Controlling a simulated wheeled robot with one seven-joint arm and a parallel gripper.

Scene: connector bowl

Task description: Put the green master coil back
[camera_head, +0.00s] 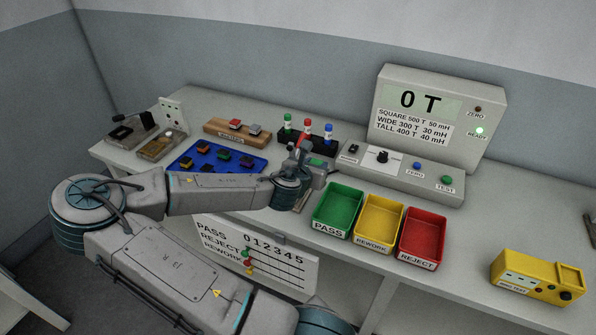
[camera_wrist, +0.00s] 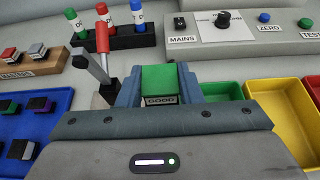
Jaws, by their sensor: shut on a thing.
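The green master coil (camera_wrist: 160,80) is a green block with a label that seems to read GOOD. My gripper (camera_wrist: 158,88) is shut on it, one finger on each side. In the head view my gripper (camera_head: 300,178) is over the middle of the bench, with a bit of the green coil (camera_head: 319,167) showing at its right. A wooden block (camera_head: 212,126) with a front label stands behind and left of my gripper. It carries a red coil (camera_head: 235,124) and a grey coil (camera_head: 256,129); its left end looks bare. The coil's underside is hidden.
A lever fixture (camera_wrist: 107,92) stands close left of the coil. Behind is a black rack (camera_wrist: 120,41) of markers. A blue tray (camera_head: 180,165) of coils lies left. Green (camera_head: 337,213), yellow (camera_head: 378,226) and red (camera_head: 422,238) bins stand right, before the tester (camera_head: 400,180).

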